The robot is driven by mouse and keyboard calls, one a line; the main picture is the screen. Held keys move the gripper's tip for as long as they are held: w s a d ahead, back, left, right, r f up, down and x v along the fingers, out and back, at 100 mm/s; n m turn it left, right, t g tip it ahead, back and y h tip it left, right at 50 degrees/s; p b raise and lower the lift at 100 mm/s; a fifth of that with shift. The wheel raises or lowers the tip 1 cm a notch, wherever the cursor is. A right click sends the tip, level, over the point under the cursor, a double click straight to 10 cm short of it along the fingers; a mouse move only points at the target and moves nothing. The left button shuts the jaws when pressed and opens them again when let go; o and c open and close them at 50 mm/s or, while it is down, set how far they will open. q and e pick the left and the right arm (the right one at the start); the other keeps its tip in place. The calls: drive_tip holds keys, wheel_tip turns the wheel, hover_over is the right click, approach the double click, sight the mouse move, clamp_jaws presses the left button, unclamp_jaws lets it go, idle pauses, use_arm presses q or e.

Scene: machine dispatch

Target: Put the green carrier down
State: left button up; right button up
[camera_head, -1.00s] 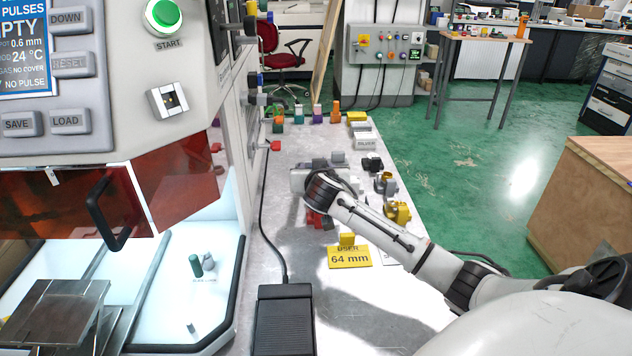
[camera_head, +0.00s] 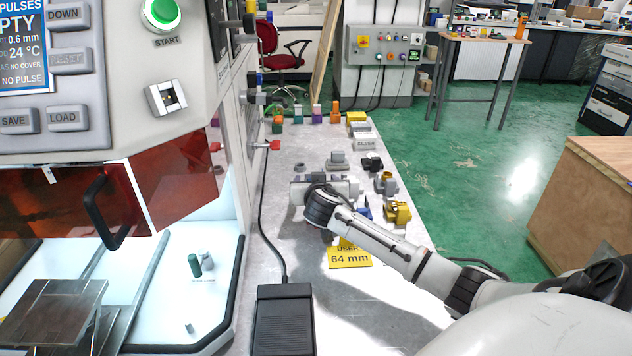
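My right arm reaches in from the right, and its gripper (camera_head: 325,192) is over the middle of the bench. The wrist and gripper body hide the fingertips, so I cannot tell whether they are open or shut. No green carrier shows clearly; one could be hidden under the wrist. Small coloured blocks stand at the bench's far end, including a partly green one (camera_head: 298,116). My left gripper is not in view.
A yellow "64 mm" sign (camera_head: 350,258) lies near the arm. A yellow part (camera_head: 398,213), a blue part (camera_head: 364,211) and grey parts stand close by. A black pedal (camera_head: 284,318) is at the front. The machine (camera_head: 110,150) borders the bench on the left.

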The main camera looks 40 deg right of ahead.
drive_tip(key=shift+r, duration=0.2)
drive_tip(key=p+v, duration=0.1)
drive_tip(key=v, duration=1.1)
